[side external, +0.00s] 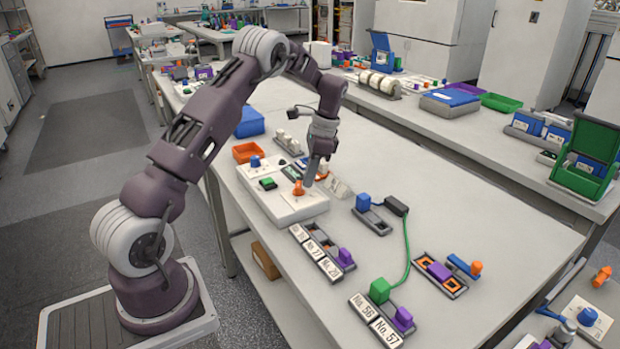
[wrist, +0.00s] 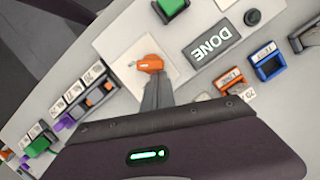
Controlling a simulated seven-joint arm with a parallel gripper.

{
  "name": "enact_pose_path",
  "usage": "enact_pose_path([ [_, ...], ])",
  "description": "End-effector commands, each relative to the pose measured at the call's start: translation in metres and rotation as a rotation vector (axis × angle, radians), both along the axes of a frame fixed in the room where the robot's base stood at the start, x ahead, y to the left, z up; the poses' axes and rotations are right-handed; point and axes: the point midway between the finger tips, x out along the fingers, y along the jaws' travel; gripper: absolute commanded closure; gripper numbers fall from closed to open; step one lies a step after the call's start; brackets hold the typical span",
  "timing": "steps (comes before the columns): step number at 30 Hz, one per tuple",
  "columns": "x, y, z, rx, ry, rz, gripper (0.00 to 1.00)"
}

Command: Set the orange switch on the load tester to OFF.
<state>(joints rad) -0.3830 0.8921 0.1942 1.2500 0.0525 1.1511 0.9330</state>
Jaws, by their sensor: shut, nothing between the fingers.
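The load tester (side external: 285,207) is a white box on the bench, with the orange switch (side external: 298,188) on its top face. In the wrist view the orange switch (wrist: 150,64) sits on a pale square plate (wrist: 128,76), just beyond my fingertips. My gripper (side external: 308,184) is shut and empty, pointing down close beside the switch; in the wrist view its fingers (wrist: 156,88) reach toward the switch. I cannot tell whether they touch. The switch's labels are not readable. A dark display (wrist: 212,50) on the tester reads "DONE".
Numbered holders (side external: 318,250) lie in front. A green cable (side external: 407,250) runs across the bench at right.

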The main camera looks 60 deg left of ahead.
Motion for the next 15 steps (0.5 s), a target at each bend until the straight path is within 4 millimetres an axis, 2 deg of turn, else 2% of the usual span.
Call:
enact_pose_path([
  [15,-0.0013,0.0115,-0.0005,0.001,0.003,0.335,1.00],
])
